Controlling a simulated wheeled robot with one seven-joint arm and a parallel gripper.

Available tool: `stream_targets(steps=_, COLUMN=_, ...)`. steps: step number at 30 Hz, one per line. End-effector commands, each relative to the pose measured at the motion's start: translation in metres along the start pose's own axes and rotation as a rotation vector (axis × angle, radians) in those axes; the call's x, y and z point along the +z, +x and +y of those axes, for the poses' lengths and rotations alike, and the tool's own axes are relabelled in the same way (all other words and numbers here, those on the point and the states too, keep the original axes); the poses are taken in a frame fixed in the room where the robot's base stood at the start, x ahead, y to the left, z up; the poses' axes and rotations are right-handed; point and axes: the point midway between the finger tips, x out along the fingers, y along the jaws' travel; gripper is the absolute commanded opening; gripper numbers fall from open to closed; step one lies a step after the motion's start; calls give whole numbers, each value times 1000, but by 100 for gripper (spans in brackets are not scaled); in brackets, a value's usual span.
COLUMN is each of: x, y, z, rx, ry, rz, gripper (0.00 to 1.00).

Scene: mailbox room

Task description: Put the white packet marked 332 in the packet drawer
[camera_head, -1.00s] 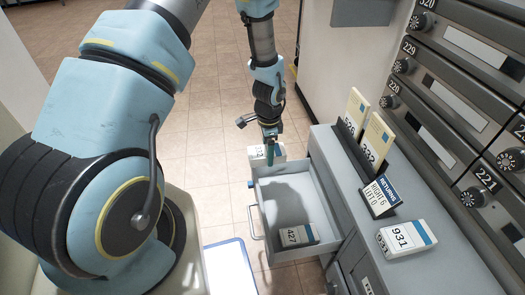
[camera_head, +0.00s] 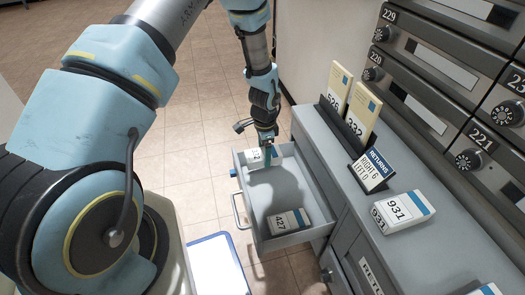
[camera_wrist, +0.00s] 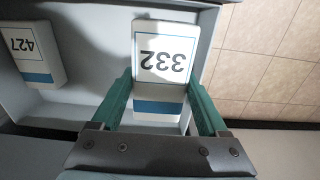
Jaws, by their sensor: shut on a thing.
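The white packet marked 332 (camera_wrist: 163,60) has a blue band and sits between the green fingers of my gripper (camera_wrist: 165,105) in the wrist view. My gripper (camera_head: 266,157) is shut on it. In the head view the packet (camera_head: 256,158) is at the far end of the open grey drawer (camera_head: 262,238), partly hidden by the gripper. The wrist view shows the packet over the drawer's inside, near its wall; I cannot tell whether it touches the bottom. Another white packet marked 427 (camera_head: 288,222) lies in the drawer; it also shows in the wrist view (camera_wrist: 32,52).
A packet marked 931 (camera_head: 403,211) lies on the grey cabinet top (camera_head: 420,250). Numbered mailboxes (camera_head: 430,85) line the right.

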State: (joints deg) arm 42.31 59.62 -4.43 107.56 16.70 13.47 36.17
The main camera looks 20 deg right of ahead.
Motion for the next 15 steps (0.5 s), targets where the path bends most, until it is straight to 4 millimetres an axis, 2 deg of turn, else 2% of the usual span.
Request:
stream_targets(steps=1, x=-1, y=10, z=0, rx=0, ry=0, rz=0, gripper=14)
stream_targets(steps=6, x=-5, y=29, z=0, rx=-1, ry=0, rz=0, gripper=14)
stream_targets(steps=15, x=-9, y=52, z=0, rx=-1, ry=0, rz=1, gripper=14)
